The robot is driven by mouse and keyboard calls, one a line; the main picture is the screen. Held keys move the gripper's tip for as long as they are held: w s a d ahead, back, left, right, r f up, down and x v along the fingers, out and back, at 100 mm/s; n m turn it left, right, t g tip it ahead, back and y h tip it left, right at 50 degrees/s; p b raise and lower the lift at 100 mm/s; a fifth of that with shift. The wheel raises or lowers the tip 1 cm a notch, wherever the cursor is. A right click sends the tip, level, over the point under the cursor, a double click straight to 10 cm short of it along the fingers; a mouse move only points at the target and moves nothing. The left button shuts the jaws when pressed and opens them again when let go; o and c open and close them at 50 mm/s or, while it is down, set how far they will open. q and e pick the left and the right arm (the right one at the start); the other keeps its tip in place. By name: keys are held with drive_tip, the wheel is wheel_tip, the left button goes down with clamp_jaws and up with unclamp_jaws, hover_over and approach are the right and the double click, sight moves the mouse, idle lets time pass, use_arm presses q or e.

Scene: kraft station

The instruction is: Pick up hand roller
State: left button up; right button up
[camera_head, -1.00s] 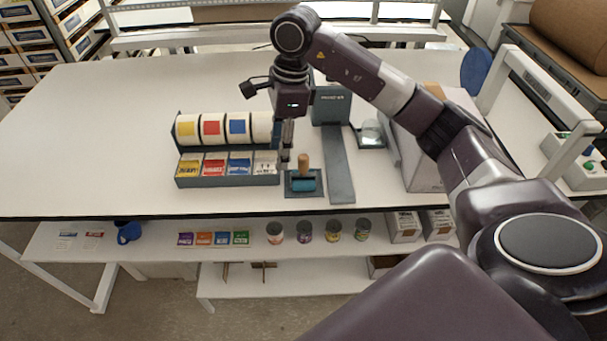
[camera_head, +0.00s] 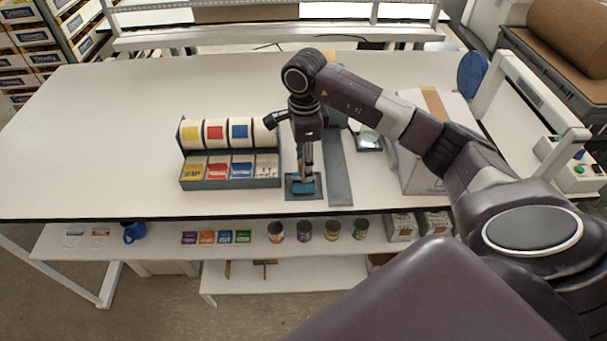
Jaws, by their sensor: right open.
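The hand roller (camera_head: 303,187) has a blue roll and sits on a small dark tray (camera_head: 290,193) near the front edge of the white table. Its wooden handle, which stands upright, is now mostly hidden by my right gripper. My right gripper (camera_head: 304,178) points straight down, with its fingers at the roller's handle. It is open; whether the fingers touch the handle cannot be told. My left gripper is not in view.
A dispenser with label rolls and card bins (camera_head: 230,170) stands close on the left. A flat grey strip (camera_head: 340,180) lies just right of the tray. The table's left side is clear.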

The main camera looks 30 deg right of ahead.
clamp_jaws()
drive_tip(key=shift+r, duration=0.15)
idle(0.5)
wheel_tip(320, 180, up, 8)
drive_tip(key=b, duration=0.3)
drive_tip(key=shift+w, duration=0.15)
wheel_tip(320, 180, up, 12)
drive_tip(key=p, duration=0.1)
